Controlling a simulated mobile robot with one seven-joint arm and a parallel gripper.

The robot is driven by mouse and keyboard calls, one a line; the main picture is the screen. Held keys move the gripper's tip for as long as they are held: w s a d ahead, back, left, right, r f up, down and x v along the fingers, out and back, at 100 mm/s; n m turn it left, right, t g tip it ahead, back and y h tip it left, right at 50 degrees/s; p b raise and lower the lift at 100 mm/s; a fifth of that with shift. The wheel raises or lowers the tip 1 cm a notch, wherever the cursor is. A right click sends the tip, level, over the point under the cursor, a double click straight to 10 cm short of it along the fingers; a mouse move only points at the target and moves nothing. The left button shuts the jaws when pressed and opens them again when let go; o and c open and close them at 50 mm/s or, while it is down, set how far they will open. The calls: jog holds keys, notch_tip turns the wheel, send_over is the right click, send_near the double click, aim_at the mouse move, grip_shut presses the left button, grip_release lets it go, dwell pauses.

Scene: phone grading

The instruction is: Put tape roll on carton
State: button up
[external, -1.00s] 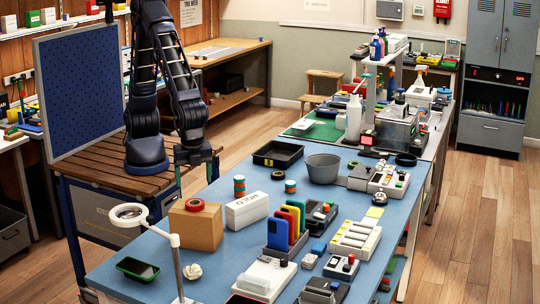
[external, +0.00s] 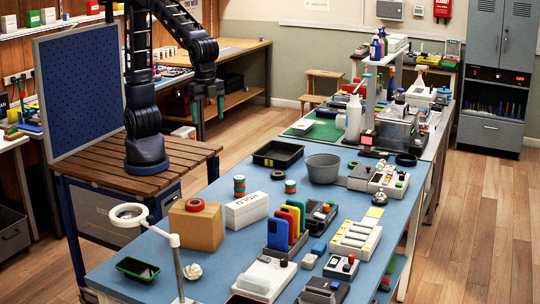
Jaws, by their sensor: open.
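A brown carton (external: 196,230) stands on the blue bench at its left side. A red tape roll (external: 194,205) lies flat on top of the carton, near the middle of its top face. My gripper (external: 208,107) is open and empty, with its fingers pointing down. It hangs in the air, higher in the picture than the carton and apart from the roll.
A white box marked HOLD (external: 247,210) stands right of the carton. A magnifier lamp (external: 130,213) stands in front of it. A stack of red and green rolls (external: 239,187), a black tray (external: 278,154) and a grey bin (external: 322,168) are farther back.

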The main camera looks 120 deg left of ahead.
jog(key=s+a+r+n+t, duration=0.1)
jog(key=s+a+n+t, duration=0.1)
jog(key=s+a, duration=0.7)
jog(key=s+a+r+n+t, duration=0.2)
jog(key=s+a+n, duration=0.1)
jog(key=s+a, duration=0.7)
jog(key=shift+s+a+n, duration=0.3)
jog(key=shift+s+n, duration=0.1)
jog(key=shift+s, duration=0.85)
